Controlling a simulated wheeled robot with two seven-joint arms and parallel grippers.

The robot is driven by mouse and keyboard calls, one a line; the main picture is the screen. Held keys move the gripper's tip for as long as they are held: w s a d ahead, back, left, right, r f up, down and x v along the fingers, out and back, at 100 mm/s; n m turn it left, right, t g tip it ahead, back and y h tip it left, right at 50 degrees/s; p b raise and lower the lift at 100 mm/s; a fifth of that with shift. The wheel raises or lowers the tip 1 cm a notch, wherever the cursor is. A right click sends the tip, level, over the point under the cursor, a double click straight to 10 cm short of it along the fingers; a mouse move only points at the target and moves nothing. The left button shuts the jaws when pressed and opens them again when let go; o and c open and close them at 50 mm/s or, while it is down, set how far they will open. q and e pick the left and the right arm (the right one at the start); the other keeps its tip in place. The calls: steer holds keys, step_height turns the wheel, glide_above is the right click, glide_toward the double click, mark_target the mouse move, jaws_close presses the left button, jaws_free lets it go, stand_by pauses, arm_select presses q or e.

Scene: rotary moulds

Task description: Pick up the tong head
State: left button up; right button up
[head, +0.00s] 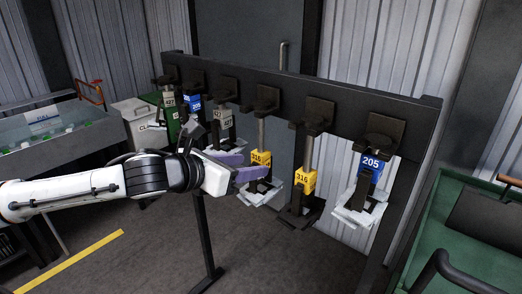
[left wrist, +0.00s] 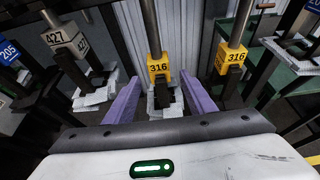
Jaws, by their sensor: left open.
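Several tong heads hang in a row on a dark rack. One with a yellow 316 label (head: 261,158) hangs mid-row, just beyond my left gripper (head: 250,167). In the left wrist view, this yellow 316 tong head (left wrist: 158,66) is between the two purple fingers of my left gripper (left wrist: 162,92), which are apart and empty. I cannot tell whether the fingers reach it. A second yellow 316 tong head (head: 306,181) hangs to its right; it also shows in the left wrist view (left wrist: 231,58). My right gripper is not in view.
A blue 205 tong head (head: 371,167) hangs at the rack's right end. A green machine (head: 450,230) stands at right.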

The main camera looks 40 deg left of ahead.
mark_target(256, 162)
arm_select(q)
steer(key=shift+x, duration=0.95)
steer(key=shift+w+d+f, duration=0.1)
steer(key=shift+w+f, duration=0.15)
steer(key=shift+w, duration=0.4)
jaws_close()
steer(key=shift+r, duration=0.2)
